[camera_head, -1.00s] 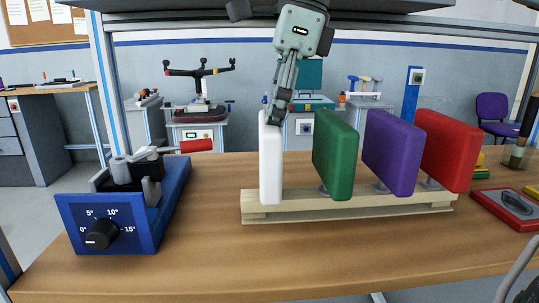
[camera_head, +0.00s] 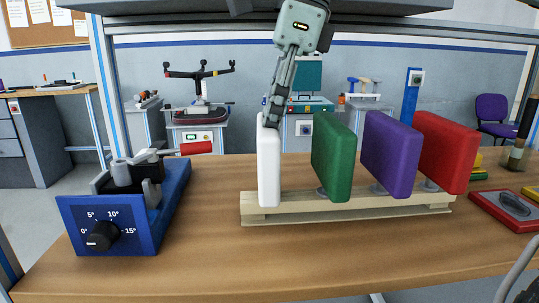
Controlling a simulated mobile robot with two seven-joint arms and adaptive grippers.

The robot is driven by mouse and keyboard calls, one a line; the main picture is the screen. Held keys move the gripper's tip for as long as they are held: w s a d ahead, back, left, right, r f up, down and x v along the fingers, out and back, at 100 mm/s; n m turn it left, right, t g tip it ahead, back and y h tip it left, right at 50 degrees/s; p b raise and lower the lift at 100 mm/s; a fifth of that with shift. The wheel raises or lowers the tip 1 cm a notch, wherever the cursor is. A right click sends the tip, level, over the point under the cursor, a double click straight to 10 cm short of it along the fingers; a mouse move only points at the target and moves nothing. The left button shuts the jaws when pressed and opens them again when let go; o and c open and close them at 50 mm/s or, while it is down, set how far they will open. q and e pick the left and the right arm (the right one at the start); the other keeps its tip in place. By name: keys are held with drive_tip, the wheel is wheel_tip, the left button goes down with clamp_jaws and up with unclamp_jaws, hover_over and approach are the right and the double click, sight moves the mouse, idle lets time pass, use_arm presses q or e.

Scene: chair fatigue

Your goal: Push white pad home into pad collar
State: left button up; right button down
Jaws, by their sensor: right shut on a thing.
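The white pad (camera_head: 268,168) stands upright at the left end of a pale wooden rack (camera_head: 350,209). My right gripper (camera_head: 270,116) comes down from above and is shut on the pad's top edge. The pad's lower end overlaps the rack's front; its underside and any stem are hidden. A blue fixture (camera_head: 172,207) with an angle dial stands to the left, apart from the pad. It carries a grey clamp-like part (camera_head: 122,173) and a red-handled lever (camera_head: 195,148). I cannot tell which part is the pad collar. My left gripper is not in view.
Green (camera_head: 333,157), purple (camera_head: 391,153) and red (camera_head: 446,152) pads stand on the rack to the right of the white one. A red tray (camera_head: 507,210) lies at the right. The wooden table (camera_head: 290,268) is clear in front and between fixture and rack.

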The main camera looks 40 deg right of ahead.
drive_tip(key=shift+w+d+r+p, duration=0.1)
drive_tip(key=shift+r+p, duration=0.4)
drive_tip(key=shift+p, duration=0.5)
drive_tip(key=shift+r, duration=1.15)
drive_tip(key=shift+r, duration=1.95)
drive_tip(key=c, duration=1.2)
unclamp_jaws()
drive_tip(key=shift+o, duration=0.2)
drive_tip(key=shift+r, duration=0.1)
